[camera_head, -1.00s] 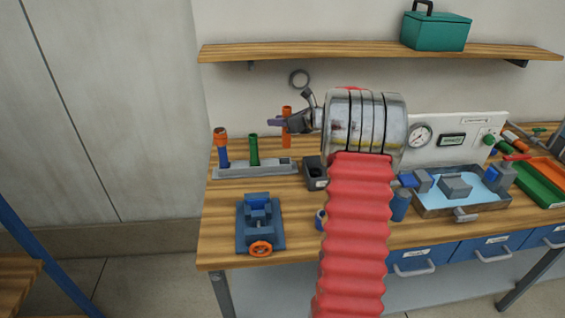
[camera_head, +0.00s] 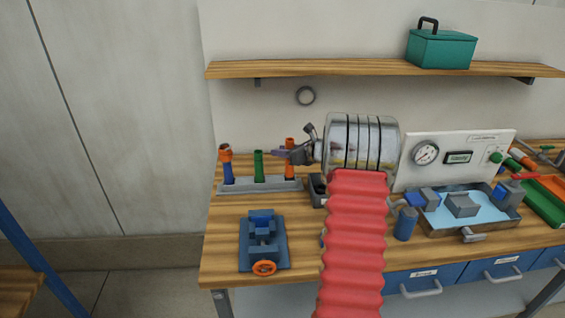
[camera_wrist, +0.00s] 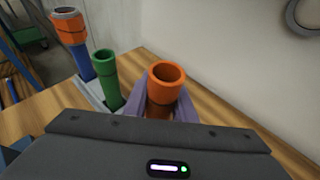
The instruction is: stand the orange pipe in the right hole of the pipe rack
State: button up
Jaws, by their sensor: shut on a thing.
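The orange pipe (camera_head: 290,171) stands upright at the right end of the grey pipe rack (camera_head: 272,184). Its lower end meets the rack top at the right hole; how deep it sits I cannot tell. My gripper (camera_head: 288,153) is shut on the pipe's upper part from the right. In the wrist view the orange pipe (camera_wrist: 165,75) shows its open top between the purple fingers; its foot is hidden. A green pipe (camera_head: 259,166) stands in the middle of the rack, and a blue pipe with an orange top (camera_head: 227,170) stands at the left.
A small dark bin (camera_head: 317,190) stands just right of the rack. A blue vise (camera_head: 263,243) with an orange wheel is in front. A gauge panel (camera_head: 456,157) and a water tray (camera_head: 470,213) are to the right. A shelf (camera_head: 370,67) runs above.

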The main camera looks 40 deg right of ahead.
jog(key=shift+f, duration=0.15)
jog(key=shift+f, duration=1.8)
jog(key=shift+f, duration=0.15)
jog(key=o, duration=1)
jog(key=shift+o, duration=0.2)
jog(key=shift+s+r, duration=0.2)
jog(key=shift+r, duration=0.05)
jog(key=v, duration=1.1)
jog(key=shift+s, duration=0.3)
